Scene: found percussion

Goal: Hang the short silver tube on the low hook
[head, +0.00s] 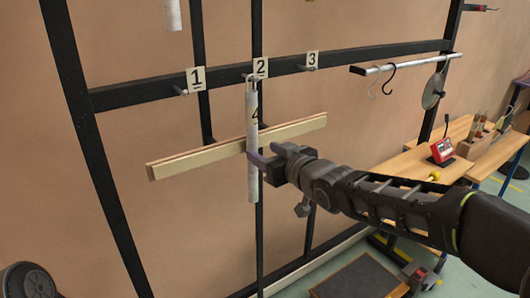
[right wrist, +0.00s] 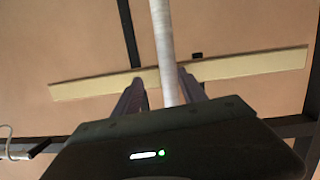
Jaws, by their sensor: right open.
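A silver tube (head: 253,182) stands upright below the peg hook (head: 250,77) by label 2, its top at that hook; it appears to hang there. It partly covers label 4 (head: 255,116). My right gripper (head: 260,161) is at the tube's lower half, fingers on either side. In the right wrist view the tube (right wrist: 163,45) runs between the open fingers (right wrist: 163,90), nearer the right one; contact is unclear. A second pale tube (head: 172,14) shows at the top edge, its upper end out of frame. My left gripper is out of view.
The black rack's crossbar (head: 140,93) also bears hooks at label 1 (head: 181,91) and label 3 (head: 304,68). A wooden slat (head: 200,163) crosses behind the tube. A bench (head: 415,163) stands right.

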